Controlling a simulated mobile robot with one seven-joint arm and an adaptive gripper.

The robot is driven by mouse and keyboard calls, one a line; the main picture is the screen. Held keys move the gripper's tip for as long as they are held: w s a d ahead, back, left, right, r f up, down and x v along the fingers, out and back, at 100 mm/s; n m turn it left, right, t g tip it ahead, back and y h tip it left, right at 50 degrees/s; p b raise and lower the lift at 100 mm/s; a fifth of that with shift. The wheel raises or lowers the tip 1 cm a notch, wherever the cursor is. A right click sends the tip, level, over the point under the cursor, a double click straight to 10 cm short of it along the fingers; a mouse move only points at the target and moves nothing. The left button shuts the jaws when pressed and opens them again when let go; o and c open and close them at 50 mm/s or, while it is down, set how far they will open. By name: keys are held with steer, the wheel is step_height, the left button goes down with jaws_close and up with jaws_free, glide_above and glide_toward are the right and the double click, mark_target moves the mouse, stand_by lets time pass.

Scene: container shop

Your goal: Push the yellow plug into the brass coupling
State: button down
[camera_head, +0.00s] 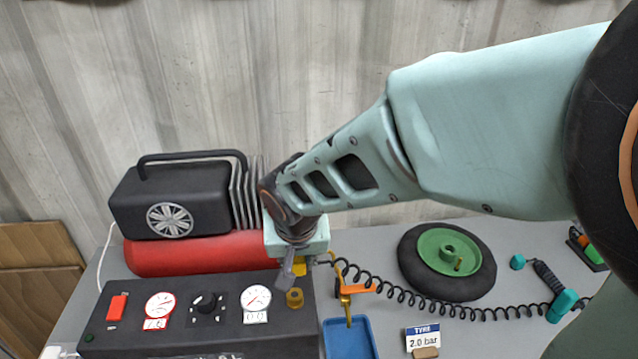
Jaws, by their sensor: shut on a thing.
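The brass coupling (294,299) stands out from the right end of the black control panel. My gripper (289,276) is just above and behind it, pointing down. The gripper is shut on the yellow plug (299,269), which is partly hidden by a grey finger. A black coiled hose (390,295) starts near the plug and runs right across the bench. The plug appears above the coupling and apart from it, but the depth between them is hard to tell.
A black compressor (185,195) with a red tank (205,254) stands behind the panel (200,338). An orange and yellow hook stand (345,290), a blue tray (350,340) and a tyre sign (423,338) are to the right. A green-hubbed wheel (415,270) lies farther right.

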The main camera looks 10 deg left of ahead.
mark_target(294, 289)
steer(key=shift+s+a+r, duration=0.15)
steer(key=shift+s+a, duration=0.15)
steer(key=shift+a, duration=0.25)
steer(key=shift+f+b, duration=2)
steer(key=shift+f, duration=0.95)
steer(key=shift+b, duration=0.75)
steer(key=shift+f+b, duration=0.65)
steer(key=shift+b, duration=0.05)
steer(key=c, duration=1.6)
jaws_free()
steer(key=shift+r, duration=0.1)
